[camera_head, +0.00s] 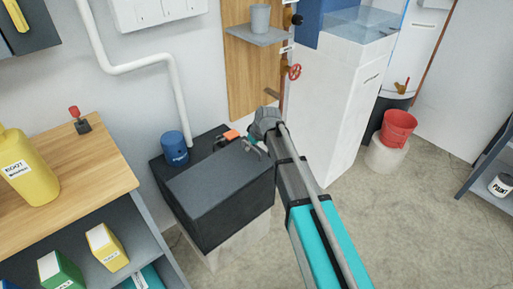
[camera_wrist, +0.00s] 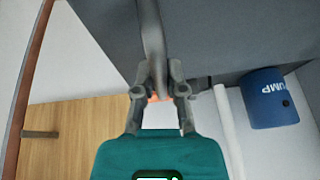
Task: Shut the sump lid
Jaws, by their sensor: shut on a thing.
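The sump is a dark box on a pale base, and its dark grey lid (camera_head: 218,182) is seen from above in the head view. I cannot tell whether the lid lies flush or is slightly raised. My gripper (camera_head: 252,146) is at the lid's far right edge.
A blue pump can (camera_head: 175,149) stands on the box's back left; it also shows in the wrist view (camera_wrist: 267,98). A wooden-topped shelf (camera_head: 85,165) with bottles is at left. A white tank (camera_head: 325,110) stands behind my arm, with a red bucket (camera_head: 398,128) right of it.

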